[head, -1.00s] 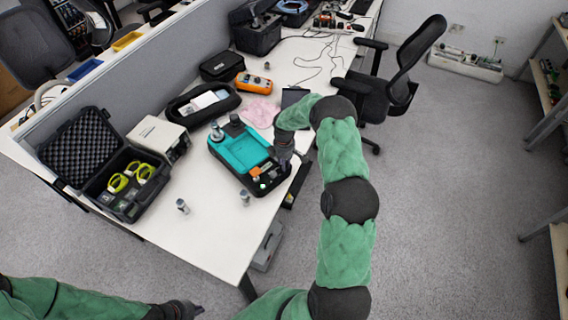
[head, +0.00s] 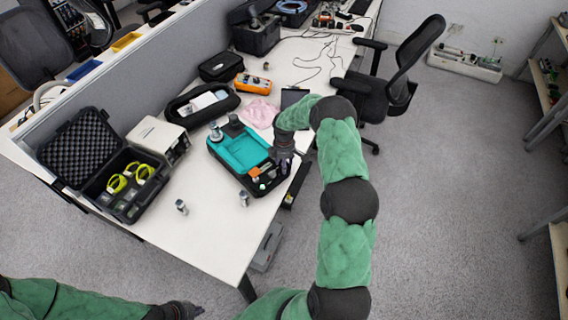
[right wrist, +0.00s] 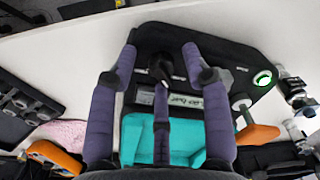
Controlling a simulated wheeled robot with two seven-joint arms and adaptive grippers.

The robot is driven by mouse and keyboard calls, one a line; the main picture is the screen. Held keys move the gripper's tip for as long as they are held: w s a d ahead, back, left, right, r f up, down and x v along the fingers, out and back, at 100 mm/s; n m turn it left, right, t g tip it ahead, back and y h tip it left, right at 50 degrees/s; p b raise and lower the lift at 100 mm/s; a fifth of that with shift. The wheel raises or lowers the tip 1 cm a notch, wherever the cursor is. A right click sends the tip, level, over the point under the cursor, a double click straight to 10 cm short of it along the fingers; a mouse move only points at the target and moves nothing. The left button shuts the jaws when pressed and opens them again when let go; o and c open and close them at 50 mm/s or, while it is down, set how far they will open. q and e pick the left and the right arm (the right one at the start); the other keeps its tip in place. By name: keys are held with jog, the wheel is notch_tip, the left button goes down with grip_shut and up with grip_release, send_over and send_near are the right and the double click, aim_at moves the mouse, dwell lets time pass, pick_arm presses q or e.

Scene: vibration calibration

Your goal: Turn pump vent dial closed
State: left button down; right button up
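The pump is a black case with a teal top (head: 240,150) near the table's front edge; its teal part also shows in the right wrist view (right wrist: 185,143). A dark knob (right wrist: 161,64) stands on its black panel; it looks like the vent dial, though its marking is unreadable. My right gripper (right wrist: 161,58) is over this panel, its purple-grey fingers spread either side of the knob, with a gap visible on both sides. I cannot tell whether the middle finger touches it. In the head view my right gripper (head: 284,158) partly hides the panel. My left gripper (head: 186,310) is low, away from the table.
An orange handle (right wrist: 257,134) and a green-lit ring button (right wrist: 262,78) are beside the knob. Small metal fittings (head: 181,207) stand on the white table (head: 205,240). An open black case (head: 125,185), a beige box (head: 158,138) and a pink cloth (head: 261,112) are nearby.

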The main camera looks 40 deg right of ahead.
jog(key=shift+r, duration=0.15)
notch_tip(320, 180, up, 12)
dwell(0.5)
jog(key=shift+f, duration=0.2)
